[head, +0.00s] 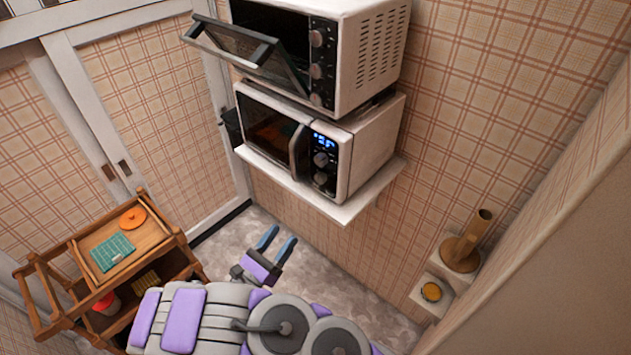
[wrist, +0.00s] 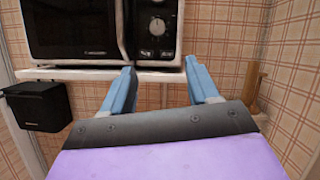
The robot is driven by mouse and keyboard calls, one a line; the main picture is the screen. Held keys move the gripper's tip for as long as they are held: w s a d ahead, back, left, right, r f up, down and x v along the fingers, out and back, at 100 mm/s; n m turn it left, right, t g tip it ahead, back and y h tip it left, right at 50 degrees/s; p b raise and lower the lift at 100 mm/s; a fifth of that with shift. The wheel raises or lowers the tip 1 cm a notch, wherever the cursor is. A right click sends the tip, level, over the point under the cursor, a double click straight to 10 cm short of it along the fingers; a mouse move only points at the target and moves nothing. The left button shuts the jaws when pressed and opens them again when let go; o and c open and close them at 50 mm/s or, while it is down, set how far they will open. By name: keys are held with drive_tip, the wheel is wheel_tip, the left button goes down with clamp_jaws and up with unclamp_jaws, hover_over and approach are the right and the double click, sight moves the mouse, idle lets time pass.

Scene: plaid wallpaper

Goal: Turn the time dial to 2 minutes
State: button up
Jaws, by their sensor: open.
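The microwave (head: 365,150) stands on a white wall shelf, with its door closed and a lit blue display on its control panel. Two dark round dials are on the panel, an upper one (head: 321,159) and a lower one (head: 320,178); I cannot read their markings. In the wrist view one dial (wrist: 157,27) shows clearly above the space between my fingers. My gripper (head: 276,240) is open and empty, with blue fingers, below and in front of the shelf. It also shows in the wrist view (wrist: 160,85), apart from the dials.
A toaster oven (head: 365,50) with its door hanging open sits above the microwave. The white shelf (head: 343,212) juts out below it. A wooden cart (head: 85,262) stands at the left. Small wall ledges with a wooden holder (head: 460,252) are at the right. A black box (wrist: 38,106) hangs at the left.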

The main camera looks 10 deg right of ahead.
sight(318, 182)
drive_tip(key=b+x, duration=0.2)
drive_tip(key=x, duration=1.3)
drive_tip(key=shift+w+a, duration=0.15)
drive_tip(key=shift+w+d+r, duration=0.3)
drive_tip(key=shift+w, duration=0.3)
drive_tip(key=shift+d, duration=0.15)
drive_tip(key=shift+d, duration=0.15)
drive_tip(key=shift+c, duration=1.1)
drive_tip(key=c, duration=0.8)
